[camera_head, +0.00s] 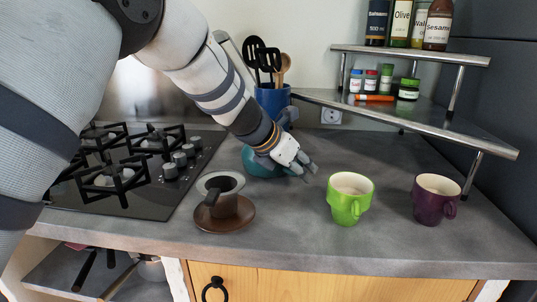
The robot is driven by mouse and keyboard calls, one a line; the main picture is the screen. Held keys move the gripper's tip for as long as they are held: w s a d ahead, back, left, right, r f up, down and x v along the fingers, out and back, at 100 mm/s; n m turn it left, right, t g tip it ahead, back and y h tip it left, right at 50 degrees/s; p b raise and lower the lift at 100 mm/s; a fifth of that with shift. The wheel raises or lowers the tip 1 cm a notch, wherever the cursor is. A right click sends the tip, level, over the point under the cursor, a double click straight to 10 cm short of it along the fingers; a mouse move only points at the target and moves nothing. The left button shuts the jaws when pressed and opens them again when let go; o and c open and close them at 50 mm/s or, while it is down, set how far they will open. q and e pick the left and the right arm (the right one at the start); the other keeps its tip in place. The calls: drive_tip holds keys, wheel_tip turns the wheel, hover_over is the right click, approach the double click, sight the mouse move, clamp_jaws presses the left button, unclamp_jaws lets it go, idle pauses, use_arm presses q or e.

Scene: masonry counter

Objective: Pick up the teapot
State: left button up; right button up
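The teapot (256,164) is a rounded teal pot on the grey counter, behind the brown cup. My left arm comes in from the upper left and crosses in front of it, hiding its top and right side. My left gripper (306,171) points down and to the right, over the pot's right side. I cannot tell whether the fingers touch the teapot or are around any part of it. Their opening is too small and overlapped to judge. My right gripper is not in view.
A brown dripper cup on a saucer (240,222) stands in front of the teapot. A green mug (348,205) and a purple mug (428,206) stand to the right. A blue utensil holder (270,100) is behind. The gas hob (150,205) lies left, a metal corner shelf (480,138) right.

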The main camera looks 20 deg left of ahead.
use_arm(q)
drive_tip(key=shift+w+d+f, duration=0.15)
drive_tip(key=shift+w+f, duration=0.2)
drive_tip(key=shift+f, duration=0.25)
drive_tip(key=shift+r, duration=0.2)
clamp_jaws()
drive_tip(key=shift+r, duration=0.15)
drive_tip(key=shift+r, duration=0.15)
